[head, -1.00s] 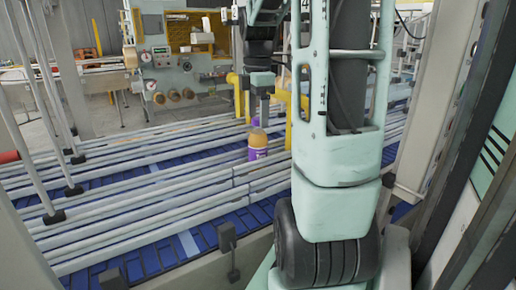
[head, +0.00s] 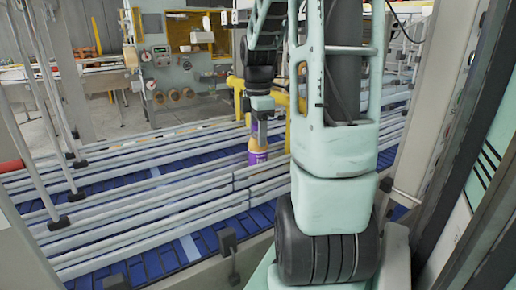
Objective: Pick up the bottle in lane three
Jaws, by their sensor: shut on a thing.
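The bottle (head: 258,156) has a purple label and an orange-brown upper part. It stands upright in a lane of the blue conveyor, between the pale guide rails. My gripper (head: 259,139) points straight down over it, and its fingers are shut on the bottle's upper part. The fingertips are small and partly merge with the bottle's top. The bottle's base is hidden behind the nearer rails.
Several long pale guide rails (head: 120,219) run across the blue conveyor (head: 155,257) on both sides of the bottle. A yellow post (head: 238,101) stands just behind my gripper. A machine with gauges and rolls (head: 172,70) stands at the back.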

